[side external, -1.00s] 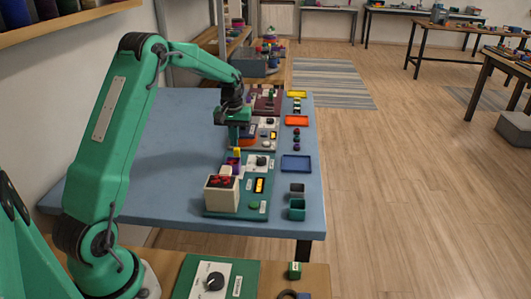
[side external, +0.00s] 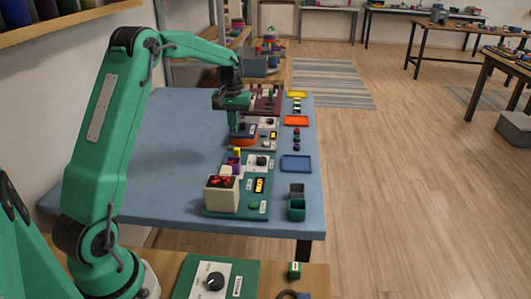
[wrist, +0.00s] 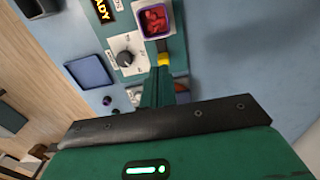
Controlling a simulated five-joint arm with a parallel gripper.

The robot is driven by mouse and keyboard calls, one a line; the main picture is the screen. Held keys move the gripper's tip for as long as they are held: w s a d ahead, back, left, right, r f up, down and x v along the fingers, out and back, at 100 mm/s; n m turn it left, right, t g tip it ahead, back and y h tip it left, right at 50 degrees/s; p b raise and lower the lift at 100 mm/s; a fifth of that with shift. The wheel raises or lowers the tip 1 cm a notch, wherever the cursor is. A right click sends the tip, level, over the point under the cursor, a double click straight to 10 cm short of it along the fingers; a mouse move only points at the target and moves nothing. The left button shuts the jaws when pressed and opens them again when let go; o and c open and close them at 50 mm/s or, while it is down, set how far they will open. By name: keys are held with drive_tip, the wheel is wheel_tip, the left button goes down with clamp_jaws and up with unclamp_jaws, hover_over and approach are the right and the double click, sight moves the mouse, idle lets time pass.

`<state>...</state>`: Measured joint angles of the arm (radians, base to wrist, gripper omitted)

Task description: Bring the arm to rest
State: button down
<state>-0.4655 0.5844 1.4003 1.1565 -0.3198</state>
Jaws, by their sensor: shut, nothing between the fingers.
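My gripper (side external: 234,122) is shut and empty. It hangs fingers-down above the row of braiding stations on the blue table, over the orange round part (side external: 243,138) in the side view. In the wrist view the closed green fingers (wrist: 157,88) point at the green panel, close to a yellow piece (wrist: 164,59). Beside it are a white plate with a dark knob (wrist: 125,59) and a purple dish (wrist: 155,20) holding red pieces. The side view also shows the near station's knob (side external: 261,161) and a cream box (side external: 222,195) with red pieces at its top.
The blue table (side external: 170,140) is bare left of the stations. Along its right edge are a blue tray (side external: 296,163), an orange tray (side external: 297,121), a yellow tray (side external: 297,94) and a teal cup (side external: 297,209). A shelf (side external: 75,17) hangs at upper left.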

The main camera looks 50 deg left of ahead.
drive_tip(key=s+d+r+m+t, duration=0.1)
drive_tip(key=s+d+r+m, duration=0.1)
drive_tip(key=s+d+r, duration=0.4)
drive_tip(key=s+d+r+m+t, duration=0.2)
drive_tip(key=s+d+r, duration=0.3)
drive_tip(key=d, duration=0.4)
drive_tip(key=s+d+m+t, duration=0.1)
drive_tip(key=s+d+m, duration=0.1)
drive_tip(key=s+d, duration=0.2)
drive_tip(key=s+d+m+t, duration=0.1)
drive_tip(key=s+d+m, duration=0.2)
drive_tip(key=s, duration=0.7)
drive_tip(key=shift+s+d+f+t, duration=0.2)
drive_tip(key=shift+d+f+t, duration=0.15)
drive_tip(key=shift+d, duration=0.65)
